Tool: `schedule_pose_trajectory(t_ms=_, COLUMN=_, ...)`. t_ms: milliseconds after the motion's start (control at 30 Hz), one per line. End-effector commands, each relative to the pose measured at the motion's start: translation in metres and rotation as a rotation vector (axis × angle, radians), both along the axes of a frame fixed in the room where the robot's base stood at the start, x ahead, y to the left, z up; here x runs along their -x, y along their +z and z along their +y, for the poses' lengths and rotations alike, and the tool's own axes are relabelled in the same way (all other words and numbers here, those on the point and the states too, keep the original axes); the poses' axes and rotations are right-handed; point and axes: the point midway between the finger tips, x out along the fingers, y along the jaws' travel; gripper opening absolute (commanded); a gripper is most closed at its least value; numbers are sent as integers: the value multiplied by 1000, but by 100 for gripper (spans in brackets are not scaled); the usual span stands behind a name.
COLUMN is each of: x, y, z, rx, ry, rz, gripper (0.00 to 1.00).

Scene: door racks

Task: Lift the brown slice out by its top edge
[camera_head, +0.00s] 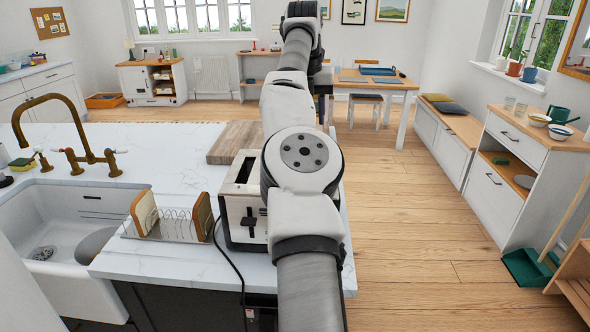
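A brown slice (204,216) stands upright at the right end of a wire toast rack (168,236) on the marble counter. Its top edge is uncovered. A paler slice (146,212) with a brown crust stands at the rack's left end. The wire slots between the two slices look empty. My arm runs up the middle of the picture, to the right of the rack, and away toward the far side of the room. My gripper cannot be made out.
A cream toaster (240,212) stands close to the right of the brown slice, partly hidden by my arm, with a dark cord in front. A wooden board (232,140) lies behind it. The sink (70,235) and brass tap (75,130) are left. Counter behind the rack is clear.

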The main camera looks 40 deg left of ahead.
Motion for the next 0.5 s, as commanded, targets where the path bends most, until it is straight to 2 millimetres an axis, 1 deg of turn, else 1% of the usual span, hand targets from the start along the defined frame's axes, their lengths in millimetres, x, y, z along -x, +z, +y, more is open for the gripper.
schedule_pose_trajectory(t_ms=33, x=13, y=11, z=11, rx=-22, ry=40, rz=18, gripper=40)
schedule_pose_trajectory(t_ms=67, x=19, y=15, z=15, rx=-31, ry=56, rz=26, gripper=40)
schedule_pose_trajectory(t_ms=100, x=24, y=18, z=19, rx=-39, ry=74, rz=35, gripper=40)
schedule_pose_trajectory(t_ms=167, x=28, y=18, z=23, rx=-45, ry=86, rz=43, gripper=40)
schedule_pose_trajectory(t_ms=367, x=27, y=2, z=25, rx=-47, ry=86, rz=45, gripper=40)
schedule_pose_trajectory(t_ms=467, x=26, y=-9, z=25, rx=-46, ry=85, rz=44, gripper=40)
schedule_pose_trajectory(t_ms=500, x=26, y=-15, z=25, rx=-44, ry=85, rz=45, gripper=40)
